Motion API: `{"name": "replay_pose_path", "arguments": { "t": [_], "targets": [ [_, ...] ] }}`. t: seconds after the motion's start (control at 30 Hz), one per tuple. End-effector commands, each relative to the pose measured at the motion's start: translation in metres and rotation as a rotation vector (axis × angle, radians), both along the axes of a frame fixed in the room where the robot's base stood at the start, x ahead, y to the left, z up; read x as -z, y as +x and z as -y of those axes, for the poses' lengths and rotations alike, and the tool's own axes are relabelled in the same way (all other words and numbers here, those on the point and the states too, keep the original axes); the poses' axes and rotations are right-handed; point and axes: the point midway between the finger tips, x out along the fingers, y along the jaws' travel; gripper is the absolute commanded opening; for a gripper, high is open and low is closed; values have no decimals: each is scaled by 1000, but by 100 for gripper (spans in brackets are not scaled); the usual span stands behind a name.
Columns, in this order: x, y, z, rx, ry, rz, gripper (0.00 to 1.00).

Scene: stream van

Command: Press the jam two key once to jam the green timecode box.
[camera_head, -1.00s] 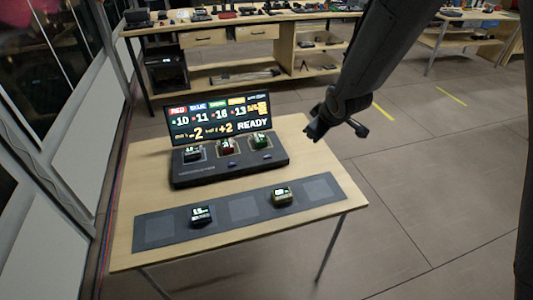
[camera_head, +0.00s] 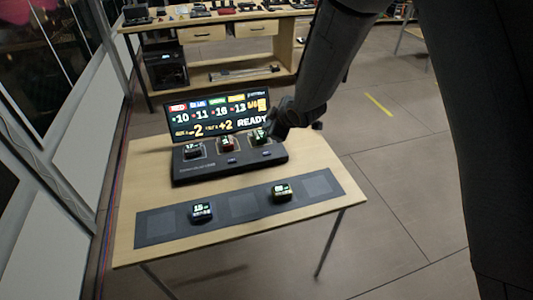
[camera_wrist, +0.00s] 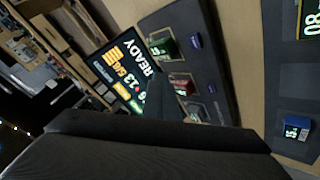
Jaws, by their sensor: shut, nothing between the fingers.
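A dark console (camera_head: 205,174) stands on the wooden table with a lit screen (camera_head: 203,114) reading READY. A green timecode box (camera_head: 260,137) sits in its right dock, also in the wrist view (camera_wrist: 165,48). Two small blue keys are on the front ledge, a left one (camera_head: 232,161) and a right one (camera_head: 267,153); their labels are too small to read, so I cannot tell which is jam two. My gripper (camera_head: 272,130) is shut and empty, above the console's right end near the green box, apart from the keys. It shows dark in the wrist view (camera_wrist: 163,95).
A red box (camera_head: 227,144) and a dark box (camera_head: 193,152) fill the other docks. A dark mat (camera_head: 243,207) in front bears a blue box (camera_head: 201,212) and a yellow box (camera_head: 281,192). A workbench (camera_head: 210,55) stands behind.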

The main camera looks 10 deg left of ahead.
Motion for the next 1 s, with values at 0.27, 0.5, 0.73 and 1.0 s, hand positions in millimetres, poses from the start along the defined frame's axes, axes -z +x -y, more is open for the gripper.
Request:
{"name": "replay_pose_path", "arguments": {
  "t": [0.27,0.5,0.73,1.0],
  "targets": [
    [32,0,0,0,-1,-2,0],
    [64,0,0,1,0,-2,0],
    [82,0,0,0,0,-1,0],
    [83,0,0,1,0,-2,0]
  ]
}}
